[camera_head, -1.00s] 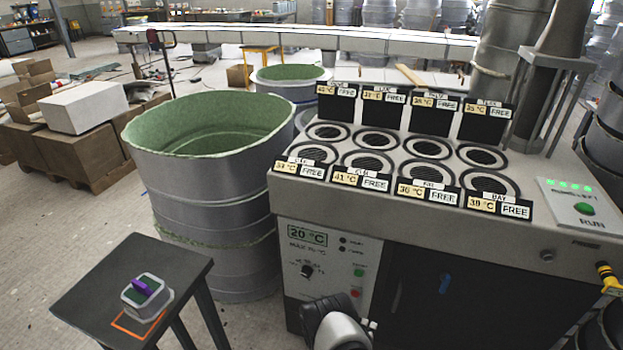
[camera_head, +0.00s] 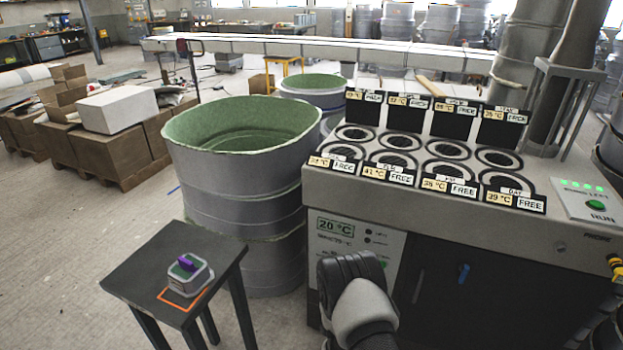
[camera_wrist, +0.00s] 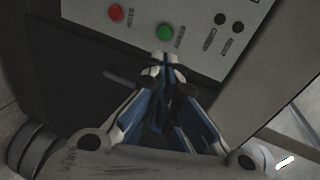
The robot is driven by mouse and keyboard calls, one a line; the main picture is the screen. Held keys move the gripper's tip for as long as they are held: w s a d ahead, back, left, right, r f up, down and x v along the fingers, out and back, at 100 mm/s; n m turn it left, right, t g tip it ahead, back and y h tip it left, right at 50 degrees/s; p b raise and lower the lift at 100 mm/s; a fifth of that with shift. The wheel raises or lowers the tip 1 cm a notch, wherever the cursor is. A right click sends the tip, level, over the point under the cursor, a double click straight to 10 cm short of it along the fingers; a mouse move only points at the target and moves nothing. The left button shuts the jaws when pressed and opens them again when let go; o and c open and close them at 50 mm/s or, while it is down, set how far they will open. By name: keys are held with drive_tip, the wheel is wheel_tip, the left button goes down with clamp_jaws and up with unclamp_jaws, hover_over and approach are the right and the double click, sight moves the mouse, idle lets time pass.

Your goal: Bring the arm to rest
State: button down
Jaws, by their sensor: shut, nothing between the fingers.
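My gripper (camera_wrist: 162,75) shows in the wrist view with its fingertips together and nothing between them. It points toward the machine's lower control panel (camera_wrist: 190,30), which has a red button (camera_wrist: 116,12) and a green button (camera_wrist: 165,32). I cannot tell whether the fingertips touch the panel. In the head view my arm rises at the bottom centre in front of the machine (camera_head: 450,230) and covers part of that panel. The fingers are not visible there.
A black stool (camera_head: 215,250) at lower left holds a small grey mould box (camera_head: 200,281) with a purple piece (camera_head: 186,263). A large green-lined mould (camera_head: 235,180) stands between stool and machine. Cardboard boxes (camera_head: 100,150) lie at left. Floor at lower left is clear.

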drive_tip(key=w+a+r+n+g+y, duration=0.1)
drive_tip(key=w+a+r+n+y, duration=0.2)
drive_tip(key=r, duration=0.8)
drive_tip(key=a+r+n+g+y, duration=0.2)
drive_tip(key=a+r+n, duration=0.15)
drive_tip(key=r, duration=0.75)
drive_tip(key=s+r+n+g+y, duration=0.25)
drive_tip(key=s+r+n, duration=0.45)
drive_tip(key=s+r, duration=0.35)
drive_tip(key=s+d+r+n+g, duration=0.1)
drive_tip(key=s+d+r+n, duration=0.1)
drive_tip(key=s, duration=1.2)
drive_tip(key=s+d+r+n+g, duration=0.1)
drive_tip(key=s+r+n, duration=0.3)
drive_tip(key=s, duration=1.1)
drive_tip(key=n+g, duration=0.1)
drive_tip(key=n, duration=0.1)
drive_tip(key=shift+d+n, duration=0.35)
drive_tip(key=shift+d, duration=0.05)
